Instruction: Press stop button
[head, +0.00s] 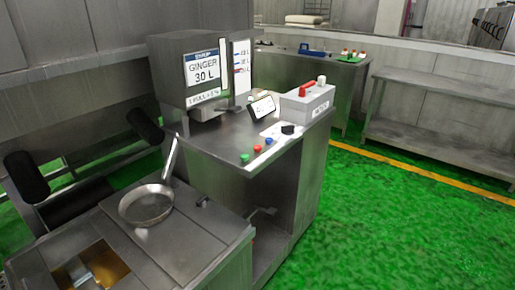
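A steel control console (225,137) stands in the middle of the head view. Small round buttons sit in a row along its front right edge: a green one (245,157), a red one (257,148) and a blue one (268,141). A black knob (288,129) sits behind them on a white plate. No label reading "stop" can be made out on any button. Neither of my grippers is in view, and nothing covers the buttons.
A display housing (205,70) reads "GINGER 30 L". A grey box (307,103) with a red handle stands on the console's right. A steel pan (147,203) rests front left, beside black padded parts (75,200). Green floor (390,220) is free at right, before a steel table (440,125).

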